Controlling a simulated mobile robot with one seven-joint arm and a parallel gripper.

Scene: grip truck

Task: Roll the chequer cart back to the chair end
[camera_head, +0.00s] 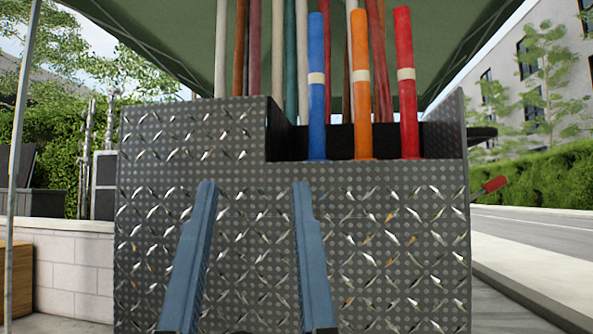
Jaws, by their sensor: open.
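A dark cart (230,160) with diamond-tread metal sides fills the middle of the head view; it seems to be the chequer cart. Its top edge steps down to the right, and a blue pole (317,110), an orange pole (360,110) and a red pole (405,110) stand in the lower part. My gripper (252,190) is in front of the cart's near face, its two blue fingers apart with only tread plate showing between them. I cannot tell whether the fingers touch the plate. The cart's wheels and any handle are not visible, and no chair can be made out.
Several more poles (252,50) rise behind the cart under a green canopy (430,40). A low pale block wall (75,265) stands at left, with a thin upright post (20,140) before it. At right are a kerb (540,295), a road (540,228) and a hedge (550,180).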

